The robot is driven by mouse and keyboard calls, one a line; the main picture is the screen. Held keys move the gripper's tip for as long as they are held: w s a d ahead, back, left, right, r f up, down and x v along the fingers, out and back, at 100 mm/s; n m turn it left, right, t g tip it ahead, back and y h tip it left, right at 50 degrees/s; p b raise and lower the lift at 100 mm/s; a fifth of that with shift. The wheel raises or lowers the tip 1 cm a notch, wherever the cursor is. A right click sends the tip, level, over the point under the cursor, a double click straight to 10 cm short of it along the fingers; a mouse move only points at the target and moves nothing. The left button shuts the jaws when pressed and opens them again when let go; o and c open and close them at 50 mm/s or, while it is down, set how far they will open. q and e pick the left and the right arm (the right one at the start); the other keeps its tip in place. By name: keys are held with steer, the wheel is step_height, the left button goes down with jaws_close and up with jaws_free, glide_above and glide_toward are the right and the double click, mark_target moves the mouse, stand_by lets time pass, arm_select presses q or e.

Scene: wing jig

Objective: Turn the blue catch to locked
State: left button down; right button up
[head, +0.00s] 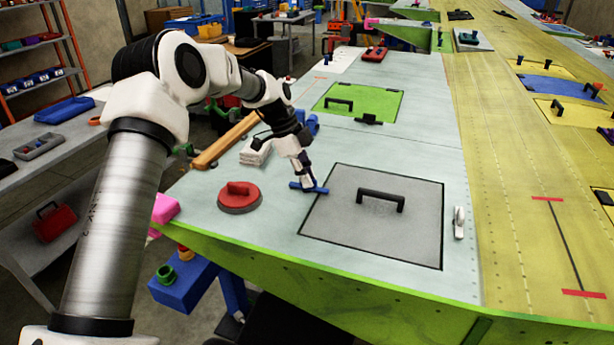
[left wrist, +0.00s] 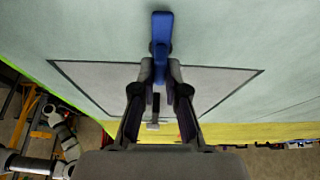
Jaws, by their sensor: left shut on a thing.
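The blue catch (head: 309,188) lies on the pale wing skin at the left edge of the grey hatch panel (head: 325,222). In the head view its long bar runs roughly left to right, with its right end at the panel's dark border. My left gripper (head: 307,183) reaches down onto it from above and is shut on it. In the left wrist view the blue catch (left wrist: 161,30) points up the picture, away from the panel, and its near end is between the fingertips (left wrist: 160,70). My right gripper is not in view.
The grey panel has a black handle (head: 380,198). A white catch (head: 459,222) sits at its right side. A red round handle piece (head: 238,198) and a white block (head: 256,152) lie left of my gripper. A green panel (head: 362,102) is farther back.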

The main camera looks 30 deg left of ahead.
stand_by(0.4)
arm_select(q)
steer(key=c, duration=1.2)
jaws_free()
steer(key=v, duration=1.2)
steer(key=shift+a, duration=0.15)
steer(key=shift+w, duration=0.1)
